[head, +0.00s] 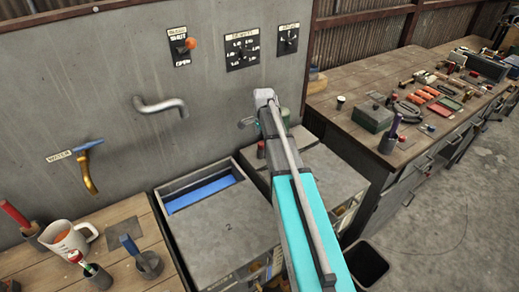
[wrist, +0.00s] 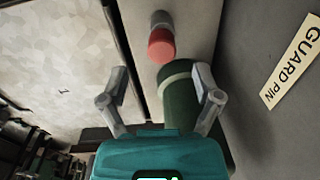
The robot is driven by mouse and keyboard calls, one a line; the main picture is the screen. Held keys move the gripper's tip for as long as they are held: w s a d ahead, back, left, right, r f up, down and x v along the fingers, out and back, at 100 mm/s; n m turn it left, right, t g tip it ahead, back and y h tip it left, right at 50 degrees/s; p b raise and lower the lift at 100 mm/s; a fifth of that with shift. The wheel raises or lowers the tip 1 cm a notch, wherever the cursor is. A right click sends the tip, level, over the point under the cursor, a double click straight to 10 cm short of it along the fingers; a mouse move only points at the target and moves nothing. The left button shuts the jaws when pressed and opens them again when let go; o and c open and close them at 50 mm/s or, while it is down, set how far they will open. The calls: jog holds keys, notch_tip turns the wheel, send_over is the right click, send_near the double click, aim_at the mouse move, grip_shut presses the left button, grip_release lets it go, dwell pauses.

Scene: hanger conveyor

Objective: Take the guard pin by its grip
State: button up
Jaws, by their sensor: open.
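The guard pin appears to be the short grey piece with a red end (wrist: 161,45) in the wrist view, near the wall that carries a "GUARD PIN" label (wrist: 290,64). My gripper (wrist: 161,72) is open, its fingers spread apart with no pin between them. The red end lies just past the fingertips, roughly between their lines. A dark green cylinder (wrist: 180,92) stands by the right finger; whether they touch I cannot tell. In the head view a small red top (head: 261,148) shows left of my arm, and the arm hides much of that area.
A grey box numbered 2 (head: 225,232) and a blue-lined open bin (head: 203,192) stand left of my arm. The wall has a bent grey pipe (head: 160,107) and a water tap (head: 85,168). A tool-covered wooden bench (head: 350,92) is at the right.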

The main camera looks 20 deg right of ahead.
aim_at(261, 143)
jog(key=shift+f, duration=0.15)
jog(key=shift+w+a+f+b, duration=0.1)
jog(key=shift+w+f+b, duration=0.05)
jog(key=shift+f+b, duration=2.45)
jog(key=shift+r, duration=0.15)
jog(key=shift+c, duration=0.2)
grip_shut()
jog(key=shift+r, duration=0.1)
notch_tip(261, 143, up, 10)
jog(key=p, duration=1)
